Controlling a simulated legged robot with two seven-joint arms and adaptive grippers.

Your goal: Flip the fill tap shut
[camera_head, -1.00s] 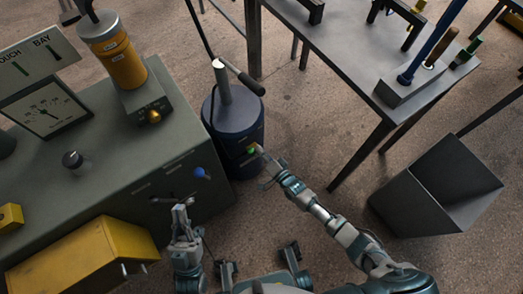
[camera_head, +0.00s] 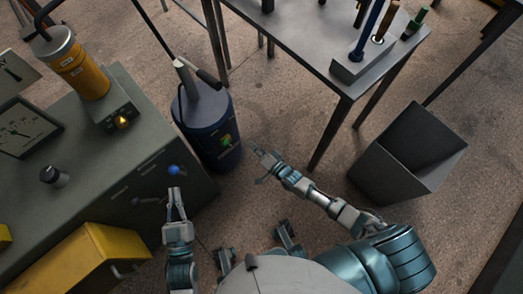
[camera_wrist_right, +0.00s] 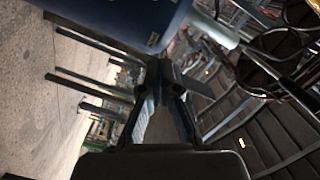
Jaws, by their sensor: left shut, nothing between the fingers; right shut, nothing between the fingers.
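The side of the grey-green cabinet (camera_head: 190,190) carries a blue ball-ended tap handle (camera_head: 174,170) and a dark-ended handle (camera_head: 137,201) lower left of it. Their labels are too small to read, so I cannot tell which is the fill tap. My left gripper (camera_head: 175,191) is shut and empty, its tips just below the blue handle in the picture; I cannot tell whether they touch. My right gripper (camera_head: 259,158) is shut and empty, apart from the blue canister. Its closed fingers also show in the right wrist view (camera_wrist_right: 160,72).
The blue canister (camera_head: 203,125) with a pump handle stands right of the cabinet. A yellow box (camera_head: 85,262) juts from the cabinet front. A metal table (camera_head: 300,40) stands at the back, an open grey bin (camera_head: 405,165) at the right. Floor between is clear.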

